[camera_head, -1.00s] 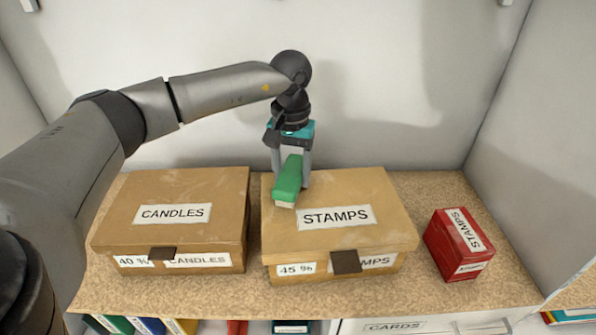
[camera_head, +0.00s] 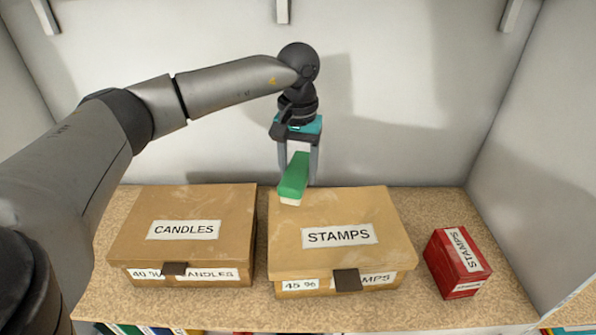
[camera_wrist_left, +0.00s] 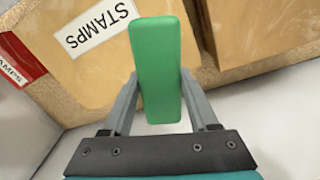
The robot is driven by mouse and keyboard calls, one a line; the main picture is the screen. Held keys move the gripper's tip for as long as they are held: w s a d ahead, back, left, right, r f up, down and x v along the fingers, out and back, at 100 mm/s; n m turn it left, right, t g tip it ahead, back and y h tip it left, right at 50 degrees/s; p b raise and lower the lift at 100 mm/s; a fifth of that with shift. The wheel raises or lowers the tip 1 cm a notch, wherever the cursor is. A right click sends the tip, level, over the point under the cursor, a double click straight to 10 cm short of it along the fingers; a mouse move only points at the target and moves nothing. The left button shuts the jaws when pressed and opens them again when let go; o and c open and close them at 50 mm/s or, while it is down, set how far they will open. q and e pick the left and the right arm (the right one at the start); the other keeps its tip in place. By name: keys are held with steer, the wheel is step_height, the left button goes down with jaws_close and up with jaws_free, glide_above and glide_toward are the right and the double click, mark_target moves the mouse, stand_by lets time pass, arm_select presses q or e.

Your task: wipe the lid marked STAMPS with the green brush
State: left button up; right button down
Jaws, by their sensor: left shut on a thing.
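The green brush (camera_head: 294,178) has a green back and pale bristles pointing down. My left gripper (camera_head: 298,170) is shut on it, over the back left part of the box lid marked STAMPS (camera_head: 385,215). In the head view I cannot tell for sure whether the bristles touch the lid or hang just above it. The lid is tan and closed, with some pale smudges near its back edge. The left wrist view shows the brush (camera_wrist_left: 158,65) between the two fingers and the STAMPS lid (camera_wrist_left: 95,75) beyond it. My right gripper is not in view.
A tan box marked CANDLES (camera_head: 225,215) stands just left of the STAMPS box, with a narrow gap between. A small red box marked STAMPS (camera_head: 440,262) stands to the right. The shelf board (camera_head: 420,308) has free room at the front. A pale wall is behind.

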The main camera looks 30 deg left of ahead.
arm_select(q)
steer(key=shift+r+p, duration=1.05)
steer(key=shift+r, duration=0.5)
steer(key=shift+f, duration=0.1)
